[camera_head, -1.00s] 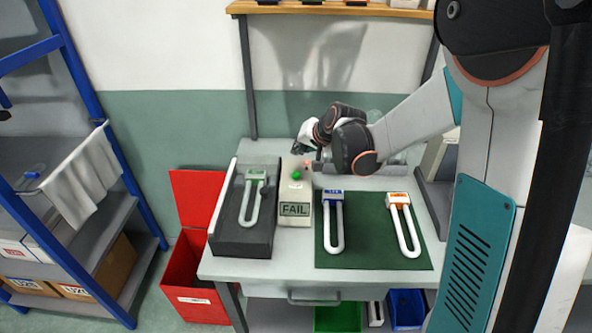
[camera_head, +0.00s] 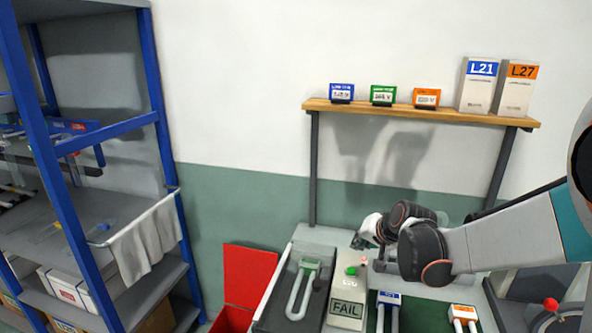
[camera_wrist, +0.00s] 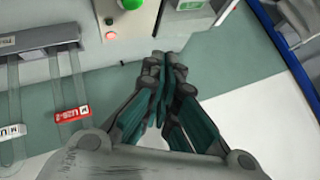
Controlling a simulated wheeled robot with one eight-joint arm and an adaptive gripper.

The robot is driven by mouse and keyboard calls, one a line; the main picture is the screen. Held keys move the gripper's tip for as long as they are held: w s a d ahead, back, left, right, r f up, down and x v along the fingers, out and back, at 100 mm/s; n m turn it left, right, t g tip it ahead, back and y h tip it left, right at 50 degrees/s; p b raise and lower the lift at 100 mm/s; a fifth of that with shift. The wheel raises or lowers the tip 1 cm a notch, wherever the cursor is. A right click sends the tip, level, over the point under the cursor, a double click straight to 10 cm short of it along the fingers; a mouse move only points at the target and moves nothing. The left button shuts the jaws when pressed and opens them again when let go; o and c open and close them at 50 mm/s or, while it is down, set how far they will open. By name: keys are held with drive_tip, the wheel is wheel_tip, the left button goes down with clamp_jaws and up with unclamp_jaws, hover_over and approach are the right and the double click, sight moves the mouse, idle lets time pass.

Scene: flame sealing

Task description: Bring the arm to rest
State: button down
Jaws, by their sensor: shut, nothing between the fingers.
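My gripper (camera_head: 364,240) is shut and empty. In the head view it hangs above the back end of the tester box marked FAIL (camera_head: 346,312), which has a green button (camera_head: 351,270) on top. In the wrist view my closed fingers (camera_wrist: 165,68) point toward the grey edge of a device with a green button (camera_wrist: 131,4) and a small red light (camera_wrist: 109,20). No contact between the fingers and the device can be made out. My arm reaches in from the right.
A U-shaped tube with a green label (camera_head: 304,285) lies in the dark tray left of the tester. Blue-labelled (camera_head: 388,298) and orange-labelled (camera_head: 462,312) tubes lie to its right. A blue-framed rack (camera_head: 47,170) and red bin (camera_head: 250,275) stand left.

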drive_tip(key=s+a+r+n+h+b, duration=0.1)
drive_tip(key=s+r, duration=0.2)
drive_tip(key=s, duration=0.5)
drive_tip(key=s+a+r+n, duration=0.1)
drive_tip(key=s+r, duration=0.2)
drive_tip(key=s, duration=0.4)
drive_tip(key=s+d+f+n+g+h+b, duration=0.1)
drive_tip(key=s+f+n+b, duration=0.1)
drive_tip(key=s, duration=1.5)
drive_tip(key=shift+d+f+n+h, duration=0.2)
drive_tip(key=shift+f+n+h, duration=0.1)
drive_tip(key=shift+f+n, duration=0.15)
